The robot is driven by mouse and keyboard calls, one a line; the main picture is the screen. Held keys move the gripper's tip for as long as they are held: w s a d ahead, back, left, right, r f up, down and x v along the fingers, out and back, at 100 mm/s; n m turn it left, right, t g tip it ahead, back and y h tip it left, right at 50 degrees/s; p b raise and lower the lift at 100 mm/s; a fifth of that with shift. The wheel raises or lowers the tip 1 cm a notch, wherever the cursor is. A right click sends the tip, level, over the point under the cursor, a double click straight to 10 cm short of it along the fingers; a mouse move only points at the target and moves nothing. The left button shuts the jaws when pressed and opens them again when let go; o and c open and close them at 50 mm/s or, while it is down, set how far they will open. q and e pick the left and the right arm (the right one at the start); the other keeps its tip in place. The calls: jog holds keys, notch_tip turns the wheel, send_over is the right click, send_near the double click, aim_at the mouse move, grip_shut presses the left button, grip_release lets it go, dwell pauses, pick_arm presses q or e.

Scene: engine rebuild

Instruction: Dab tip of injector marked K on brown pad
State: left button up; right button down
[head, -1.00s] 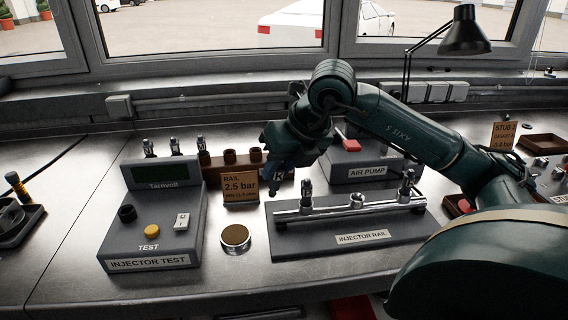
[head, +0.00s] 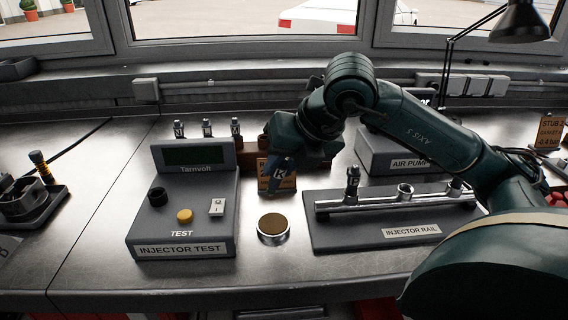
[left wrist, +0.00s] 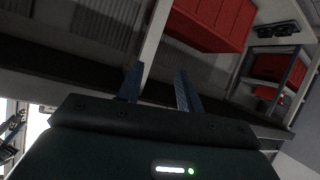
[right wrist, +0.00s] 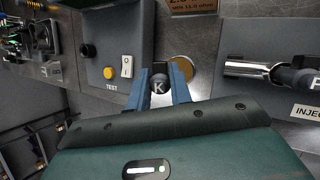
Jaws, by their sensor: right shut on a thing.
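My right gripper (head: 278,180) is shut on the injector marked K (right wrist: 158,86); the blue fingers sit either side of its dark top and white K in the right wrist view. In the head view it is held above the bench, just behind and above the brown pad (head: 272,226), with a visible gap. The pad is a round brown disc in a silver-rimmed cup; it also shows in the right wrist view (right wrist: 184,70), partly covered by the gripper. The injector's tip is hard to make out. My left gripper (left wrist: 160,88) is open and empty, away from the bench.
The injector test box (head: 183,225) stands left of the pad, with several injectors behind it. The injector rail (head: 390,230) stands right, an upright injector (head: 352,180) at its left end. The bench front is clear. A sign (head: 268,178) stands behind my gripper.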

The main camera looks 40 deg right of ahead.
jog(key=shift+s+f+b, duration=0.15)
jog(key=shift+f+b, duration=0.3)
jog(key=shift+f, duration=0.15)
notch_tip(320, 180, down, 4)
jog(key=b, duration=0.2)
jog(key=shift+r+b, duration=0.25)
jog(key=shift+b, duration=0.15)
jog(key=shift+f+b, duration=0.4)
jog(key=shift+f, duration=0.15)
pick_arm(q)
jog(key=shift+s+a+f+t, duration=0.35)
jog(key=shift+s+f+t, duration=0.05)
jog(key=shift+s+t, duration=0.2)
jog(key=shift+d+f, duration=0.1)
jog(key=shift+f, duration=0.25)
pick_arm(e)
jog(key=shift+f, duration=0.25)
pick_arm(q)
jog(key=shift+w+f+b, duration=0.1)
jog(key=shift+f+b, duration=0.2)
jog(key=shift+b, duration=0.3)
pick_arm(e)
jog(key=shift+f, duration=0.35)
pick_arm(q)
jog(key=shift+f, duration=0.2)
pick_arm(e)
jog(key=shift+s+f, duration=0.1)
jog(key=shift+f, duration=0.05)
pick_arm(q)
jog(key=shift+r, duration=0.1)
